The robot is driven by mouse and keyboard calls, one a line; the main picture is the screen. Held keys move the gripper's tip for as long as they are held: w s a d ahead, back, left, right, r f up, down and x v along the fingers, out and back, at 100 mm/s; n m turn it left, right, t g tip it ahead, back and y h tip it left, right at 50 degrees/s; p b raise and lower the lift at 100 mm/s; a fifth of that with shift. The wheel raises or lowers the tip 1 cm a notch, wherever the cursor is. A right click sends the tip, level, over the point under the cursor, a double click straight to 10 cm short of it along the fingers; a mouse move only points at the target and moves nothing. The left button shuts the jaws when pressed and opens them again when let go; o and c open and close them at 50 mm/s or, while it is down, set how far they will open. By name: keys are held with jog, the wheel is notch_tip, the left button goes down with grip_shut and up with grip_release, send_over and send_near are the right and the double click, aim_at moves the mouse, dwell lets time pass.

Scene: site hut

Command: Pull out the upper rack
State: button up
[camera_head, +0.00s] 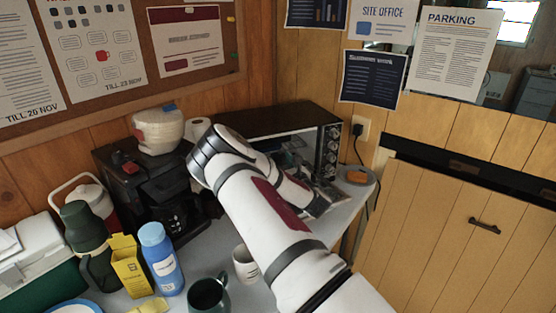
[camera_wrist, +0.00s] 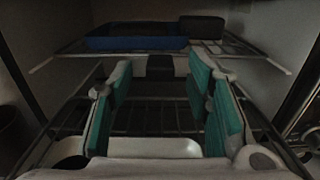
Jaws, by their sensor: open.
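The toaster oven (camera_head: 275,120) stands at the back of the counter with its knobs on the right side. My arm covers most of its front in the head view. In the wrist view the upper rack (camera_wrist: 255,53) runs across the oven's inside as a wire shelf. A blue tray (camera_wrist: 125,43) and a dark block (camera_wrist: 202,27) are on it. My gripper (camera_wrist: 163,85) is open, its teal-padded fingers apart with nothing seen between them. The fingertips appear just below and in front of the rack's front edge; contact cannot be told.
A lower wire rack (camera_wrist: 150,118) lies beneath the fingers. A coffee maker (camera_head: 155,185) stands left of the oven. A white mug (camera_head: 245,264), a green mug (camera_head: 208,296) and a blue bottle (camera_head: 161,258) stand in front. An orange item (camera_head: 356,177) sits right of the oven.

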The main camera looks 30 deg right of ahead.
jog(key=shift+w+d, duration=0.2)
jog(key=shift+w, duration=1.1)
jog(key=shift+c, duration=0.2)
grip_shut()
jog(key=shift+s, duration=0.1)
